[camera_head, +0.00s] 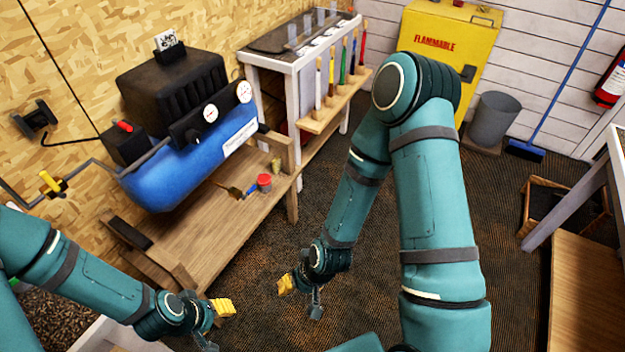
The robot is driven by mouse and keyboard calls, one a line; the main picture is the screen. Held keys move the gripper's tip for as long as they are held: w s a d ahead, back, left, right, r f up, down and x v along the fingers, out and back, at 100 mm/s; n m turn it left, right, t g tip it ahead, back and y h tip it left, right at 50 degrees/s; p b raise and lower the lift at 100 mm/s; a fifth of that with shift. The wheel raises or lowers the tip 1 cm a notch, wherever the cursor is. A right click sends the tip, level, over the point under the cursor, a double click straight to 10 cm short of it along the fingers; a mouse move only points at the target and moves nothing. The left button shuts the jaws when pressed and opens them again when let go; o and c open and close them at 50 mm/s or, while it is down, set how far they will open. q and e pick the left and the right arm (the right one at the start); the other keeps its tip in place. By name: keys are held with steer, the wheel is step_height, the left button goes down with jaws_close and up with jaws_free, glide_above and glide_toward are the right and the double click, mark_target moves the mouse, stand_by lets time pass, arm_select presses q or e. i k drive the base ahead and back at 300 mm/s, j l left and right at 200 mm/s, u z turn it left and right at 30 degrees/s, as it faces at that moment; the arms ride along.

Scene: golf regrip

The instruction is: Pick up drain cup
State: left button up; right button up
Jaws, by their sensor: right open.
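A small red cup-like object (264,182) stands on the wooden bench below the blue compressor tank. It is the likeliest drain cup, but it is too small to be sure. My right gripper (301,299) is open and empty, hanging over the dark carpet in front of the bench, well apart from the red object. My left gripper (213,325) is at the lower left with its yellow and grey fingers apart. It looks empty and is also away from the bench top items.
A brush (236,191) and a small tan piece (276,166) lie near the red object. The blue compressor (200,150) overhangs the bench (215,235). A rack (335,98) of upright tools, a yellow cabinet (447,40) and a grey bin (493,122) stand behind. Carpet between is clear.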

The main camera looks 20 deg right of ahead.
mark_target(264, 180)
steer(key=z, duration=0.3)
steer(key=i+l+u, duration=0.15)
steer(key=i+l, duration=0.15)
steer(key=i+l+u, duration=0.15)
steer(key=i+l, duration=0.2)
steer(key=i+l+u, duration=0.1)
steer(key=i+l, duration=0.15)
steer(key=l, duration=0.2)
steer(key=i+l+u, duration=0.15)
steer(key=i+l, duration=0.15)
steer(key=i+l+u, duration=0.15)
steer(key=l, duration=0.4)
steer(key=i+l+u, duration=0.15)
steer(key=i+l, duration=0.15)
steer(key=l, duration=0.2)
steer(key=i+l+u, duration=0.15)
steer(key=l, duration=0.35)
steer(key=i+l+u, duration=0.15)
steer(key=l, duration=0.4)
steer(key=i, duration=0.05)
